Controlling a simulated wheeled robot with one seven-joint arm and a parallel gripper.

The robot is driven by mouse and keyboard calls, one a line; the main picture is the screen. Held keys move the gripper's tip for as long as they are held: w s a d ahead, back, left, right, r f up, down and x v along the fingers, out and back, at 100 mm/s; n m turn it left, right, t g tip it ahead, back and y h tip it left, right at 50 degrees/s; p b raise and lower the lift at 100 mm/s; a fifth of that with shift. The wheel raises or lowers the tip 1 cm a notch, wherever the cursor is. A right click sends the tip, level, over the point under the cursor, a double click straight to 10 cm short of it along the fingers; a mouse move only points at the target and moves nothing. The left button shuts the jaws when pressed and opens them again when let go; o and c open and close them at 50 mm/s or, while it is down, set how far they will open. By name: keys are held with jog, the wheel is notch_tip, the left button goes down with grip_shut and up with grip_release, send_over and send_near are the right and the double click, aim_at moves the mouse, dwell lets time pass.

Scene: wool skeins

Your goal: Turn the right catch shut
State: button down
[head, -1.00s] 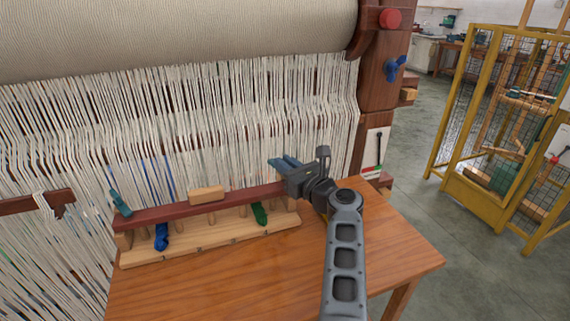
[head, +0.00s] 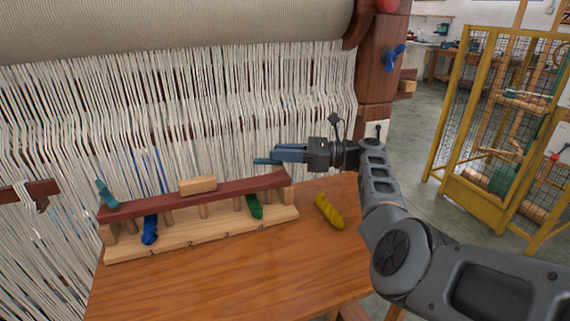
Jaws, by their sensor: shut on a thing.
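The rack has a dark red bar (head: 215,200) across its top, above a pale wooden base (head: 190,236). The left catch (head: 106,194) is a teal lever at the bar's left end, standing up at a tilt. The right catch (head: 264,161) is at the bar's right end. Only a teal tip of it shows past my fingers; the rest is hidden, so its exact angle is unclear. My gripper (head: 277,154) reaches in from the right, its blue-grey fingers shut on the right catch just above the bar's end.
A wooden block handle (head: 198,185) sits on the bar. Blue (head: 149,230) and green (head: 254,206) skeins sit in the rack. A yellow skein (head: 329,210) lies on the table (head: 230,280), below my arm. Loom threads (head: 200,110) hang close behind.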

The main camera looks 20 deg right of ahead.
jog(key=shift+w+f+n+g+y+b, duration=0.2)
jog(key=shift+n+g+b, duration=0.45)
jog(key=shift+b, duration=0.7)
jog(key=shift+w+r+n+g+y+b, duration=0.1)
jog(key=shift+n+g+y+b, duration=0.3)
jog(key=shift+g+b, duration=0.7)
jog(key=b, duration=0.4)
jog(key=n+g+b, duration=0.1)
jog(key=b, duration=0.3)
jog(key=shift+w+f+g, duration=0.2)
jog(key=shift+g, duration=0.05)
jog(key=n+g+b, duration=0.1)
jog(key=b, duration=0.3)
jog(key=shift+r, duration=0.15)
jog(key=shift+s+r+n+g+b, duration=0.15)
jog(key=shift+r+n+g+b, duration=0.15)
jog(key=shift+b, duration=1.3)
jog(key=c, duration=1.2)
grip_release()
jog(key=shift+f, duration=0.1)
jog(key=shift+o, duration=0.2)
jog(key=shift+d, duration=0.15)
